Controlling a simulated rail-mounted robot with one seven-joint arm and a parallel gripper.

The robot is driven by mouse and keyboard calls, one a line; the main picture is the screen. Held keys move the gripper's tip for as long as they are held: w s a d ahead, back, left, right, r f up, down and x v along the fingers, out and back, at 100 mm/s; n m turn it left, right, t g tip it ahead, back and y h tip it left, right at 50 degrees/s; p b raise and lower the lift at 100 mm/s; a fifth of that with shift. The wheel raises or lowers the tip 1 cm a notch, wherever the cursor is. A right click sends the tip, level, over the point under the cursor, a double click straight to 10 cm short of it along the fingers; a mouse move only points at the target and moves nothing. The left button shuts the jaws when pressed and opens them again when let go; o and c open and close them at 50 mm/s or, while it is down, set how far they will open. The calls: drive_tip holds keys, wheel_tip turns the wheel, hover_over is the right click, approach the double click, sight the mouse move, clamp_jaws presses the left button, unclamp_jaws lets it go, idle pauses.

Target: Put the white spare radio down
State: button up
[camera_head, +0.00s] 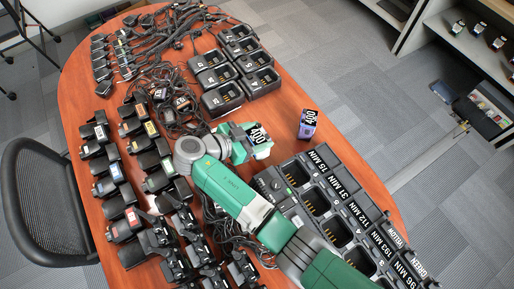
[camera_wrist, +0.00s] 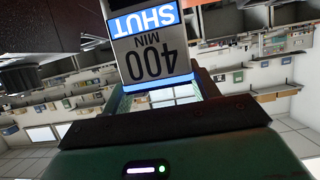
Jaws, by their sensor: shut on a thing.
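My gripper (camera_head: 250,143) hangs over the middle of the wooden table (camera_head: 290,97). It is shut on a small pale block, apparently the white spare radio (camera_head: 259,135), which has a dark face reading "400". In the wrist view the held radio (camera_wrist: 154,50) shows a light face with "400 MIN" and a blue band with "SHUT", both upside down. The jaws hide part of it. I cannot tell whether it touches the table. A purple block (camera_head: 307,124) with a dark "400" face stands upright on the table, to the right of my gripper and apart from it.
A long black charger bank (camera_head: 345,205) with several labelled slots lies at right, partly under my arm. Black chargers (camera_head: 235,70) stand behind my gripper. Black radios (camera_head: 125,195) fill the left side, with tangled cables (camera_head: 165,95). Bare table lies around the purple block.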

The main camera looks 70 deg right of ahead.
wheel_tip(320, 180, down, 6)
drive_tip(key=shift+f+b, duration=0.25)
drive_tip(key=shift+b, duration=0.55)
drive_tip(key=o, duration=1.3)
drive_tip(key=shift+r, duration=0.1)
drive_tip(key=v, duration=0.5)
drive_tip(key=shift+w+a, duration=0.2)
